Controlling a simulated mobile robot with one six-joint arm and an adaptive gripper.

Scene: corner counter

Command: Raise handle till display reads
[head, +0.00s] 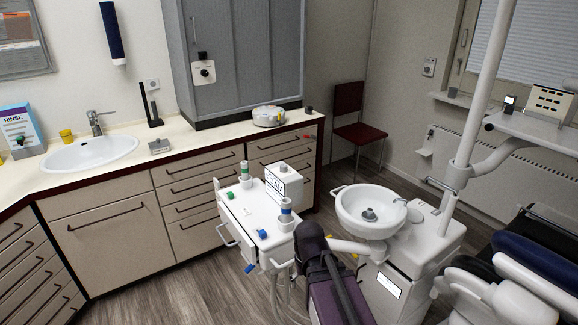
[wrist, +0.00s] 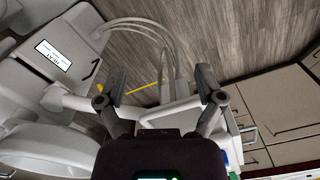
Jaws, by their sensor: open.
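My gripper (wrist: 160,84) is open, its two dark fingers spread apart in the wrist view with nothing held between them. In the head view my dark arm reaches toward the cart, and its fingers are hidden. A lit white panel with dark lettering, perhaps the display (head: 384,287), is on the basin unit's front. It also shows in the wrist view (wrist: 53,55), upside down, left of and apart from my fingers. A thin dark bar (wrist: 91,70), perhaps the handle, is beside that panel. I cannot tell for certain which part is the handle.
A white instrument cart (head: 262,222) with blue and green items stands beside my arm. A white basin (head: 371,211) is to its right. White hoses (wrist: 150,35) and a yellow rod (wrist: 138,88) lie near my fingers. A counter (head: 205,136) runs along the back. Open floor (head: 150,292) is at left.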

